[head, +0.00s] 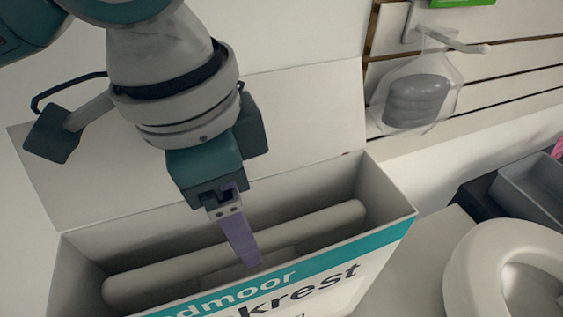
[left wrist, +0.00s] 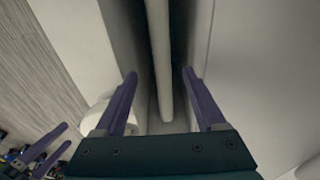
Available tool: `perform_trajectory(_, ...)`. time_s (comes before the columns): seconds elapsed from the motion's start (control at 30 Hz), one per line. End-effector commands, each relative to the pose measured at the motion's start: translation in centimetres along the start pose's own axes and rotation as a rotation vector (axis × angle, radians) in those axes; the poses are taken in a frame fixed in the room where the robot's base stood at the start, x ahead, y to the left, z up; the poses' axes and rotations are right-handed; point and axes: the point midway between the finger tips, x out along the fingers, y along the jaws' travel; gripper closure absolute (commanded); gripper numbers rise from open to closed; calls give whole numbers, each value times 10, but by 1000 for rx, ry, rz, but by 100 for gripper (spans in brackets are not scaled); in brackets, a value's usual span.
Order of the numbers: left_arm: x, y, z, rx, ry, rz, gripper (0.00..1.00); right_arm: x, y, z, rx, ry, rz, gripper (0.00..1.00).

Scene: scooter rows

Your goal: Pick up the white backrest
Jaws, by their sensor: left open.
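The white backrest (head: 300,228) shows as a long pale rounded bar lying inside an open white box (head: 385,229) with a teal band and partly visible "ckrest" lettering. Its lower part is hidden in the box. My left gripper (head: 250,260) points down into the box opening; one purple finger shows in front of the bar in the head view. In the left wrist view, the left gripper (left wrist: 160,74) is open, with one finger on each side of the backrest (left wrist: 161,40). Whether either finger touches it cannot be told.
The box's flap (head: 300,110) stands raised behind the opening. A clear bag with a grey cushion (head: 415,100) hangs from a hook on the slatted wall. A white ring-shaped object (head: 462,270) and a grey bin (head: 530,195) are at the right.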

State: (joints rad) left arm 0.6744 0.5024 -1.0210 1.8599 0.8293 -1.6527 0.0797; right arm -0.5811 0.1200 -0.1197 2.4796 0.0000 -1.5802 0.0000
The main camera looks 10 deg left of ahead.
Motion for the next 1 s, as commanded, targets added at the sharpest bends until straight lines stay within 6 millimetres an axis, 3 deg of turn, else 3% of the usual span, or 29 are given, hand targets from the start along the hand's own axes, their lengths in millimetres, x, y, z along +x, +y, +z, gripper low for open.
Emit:
perform_trajectory(0.03, 8, 0, 1, 0, 0, 0, 28, 7, 0, 3, 0, -1, 0, 15)
perform_trajectory(0.53, 63, -1, 4, -1, -3, 2, 28, 8, -1, 3, 0, -1, -1, 15)
perform_trajectory(0.73, 95, -3, 8, -1, -1, 1, 28, 10, -1, 3, 0, 0, -1, 15)
perform_trajectory(1.0, 106, -3, 8, 2, 0, -1, 28, 10, -1, 3, 0, 0, -1, 15)
